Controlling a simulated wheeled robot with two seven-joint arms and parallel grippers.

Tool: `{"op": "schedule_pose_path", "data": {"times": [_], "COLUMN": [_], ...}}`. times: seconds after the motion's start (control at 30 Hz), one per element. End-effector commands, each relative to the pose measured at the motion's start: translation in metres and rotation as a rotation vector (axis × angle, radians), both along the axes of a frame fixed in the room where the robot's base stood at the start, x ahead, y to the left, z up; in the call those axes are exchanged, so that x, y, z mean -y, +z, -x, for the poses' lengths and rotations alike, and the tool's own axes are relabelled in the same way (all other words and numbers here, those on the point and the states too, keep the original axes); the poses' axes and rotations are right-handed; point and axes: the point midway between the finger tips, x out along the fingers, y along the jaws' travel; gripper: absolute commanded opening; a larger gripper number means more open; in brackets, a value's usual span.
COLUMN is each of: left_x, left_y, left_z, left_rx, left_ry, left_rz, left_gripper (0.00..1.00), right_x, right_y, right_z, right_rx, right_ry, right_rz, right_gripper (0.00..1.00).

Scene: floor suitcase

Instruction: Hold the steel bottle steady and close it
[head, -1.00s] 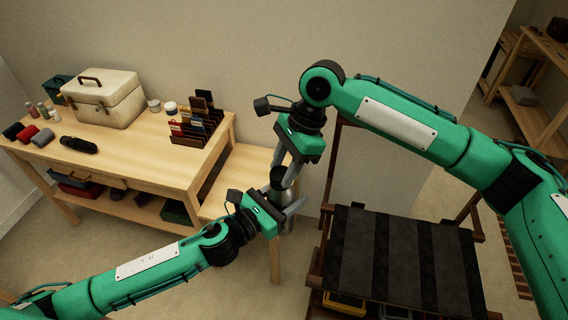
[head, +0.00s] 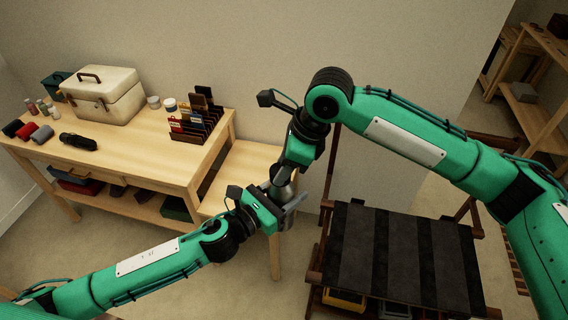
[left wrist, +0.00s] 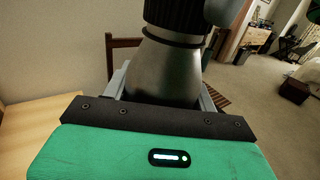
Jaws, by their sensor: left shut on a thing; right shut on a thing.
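The steel bottle (head: 285,190) stands upright in my left gripper (head: 288,208), which is shut around its body. In the left wrist view the bottle's shiny body (left wrist: 165,72) narrows upward to a black ridged cap (left wrist: 176,14), which is on the bottle's top. My right gripper (head: 284,173) comes down from above and is shut on the cap. One of its grey fingers shows beside the cap in the left wrist view (left wrist: 224,10). In the head view the cap is mostly hidden by the right gripper. I cannot tell how tightly the cap sits.
A wooden workbench (head: 130,150) with a cream case (head: 103,95), jars and a card rack (head: 195,122) stands at left. A lower wooden table (head: 238,180) is behind the bottle. A dark-striped luggage rack (head: 400,255) is at front right. Shelves (head: 535,110) stand far right.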

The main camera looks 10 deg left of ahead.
Motion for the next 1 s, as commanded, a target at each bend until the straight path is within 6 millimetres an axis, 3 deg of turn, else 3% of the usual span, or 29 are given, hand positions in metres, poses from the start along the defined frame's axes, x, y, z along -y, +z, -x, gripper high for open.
{"op": "schedule_pose_path", "data": {"times": [0.07,0.1,0.2,0.53,0.83,1.0], "left_x": [0.0,0.0,0.0,0.0,0.0,0.0], "left_y": [0.0,0.0,0.0,0.0,0.0,0.0], "left_z": [0.0,0.0,0.0,0.0,0.0,0.0], "left_rx": [0.0,0.0,0.0,0.001,0.001,0.001], "left_ry": [-0.001,-0.001,-0.001,-0.001,-0.001,-0.001], "left_rz": [0.0,0.0,0.0,0.001,0.001,0.001], "left_gripper": [0.0,0.0,0.0,0.0,0.0,0.0], "right_x": [0.0,0.0,0.0,0.0,-0.001,0.0], "right_y": [0.001,0.001,0.001,0.004,0.041,0.046], "right_z": [0.0,0.0,0.0,0.0,0.0,0.0], "right_rx": [0.001,0.001,0.0,0.002,0.002,0.001], "right_ry": [0.001,0.001,0.001,0.001,0.002,0.002], "right_rz": [-0.002,-0.001,-0.001,0.0,-0.001,0.001], "right_gripper": [0.19,0.47,0.61,0.61,0.61,0.61]}}
